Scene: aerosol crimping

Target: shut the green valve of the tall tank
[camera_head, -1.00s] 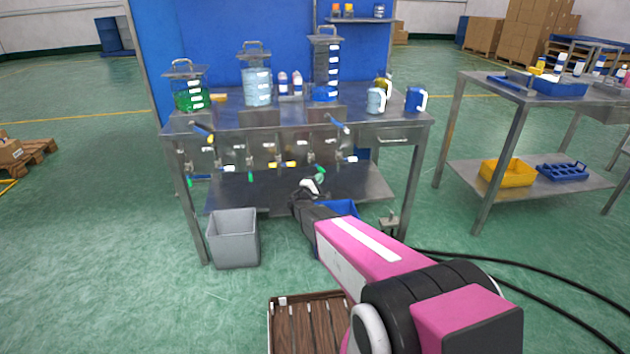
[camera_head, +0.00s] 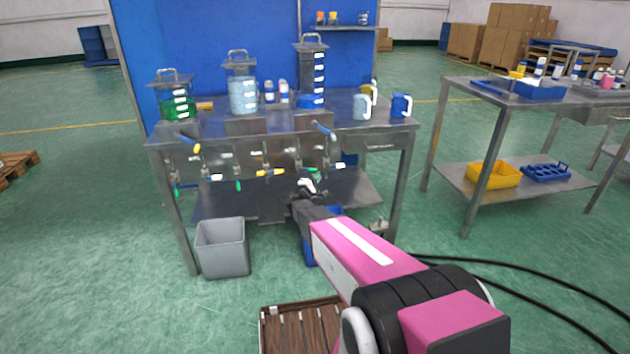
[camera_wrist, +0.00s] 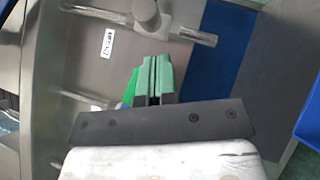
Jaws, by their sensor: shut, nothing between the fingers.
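A metal pipe (camera_wrist: 180,32) with a round fitting runs across above the fingertips.
The steel bench (camera_head: 390,133) carries a green-liquid tank (camera_head: 176,103) and a light-blue one (camera_head: 242,95). Other taps with blue, yellow and green handles hang along its front. A grey bin (camera_head: 222,248) stands at its left leg. A wooden crate (camera_head: 300,328) lies on the floor.

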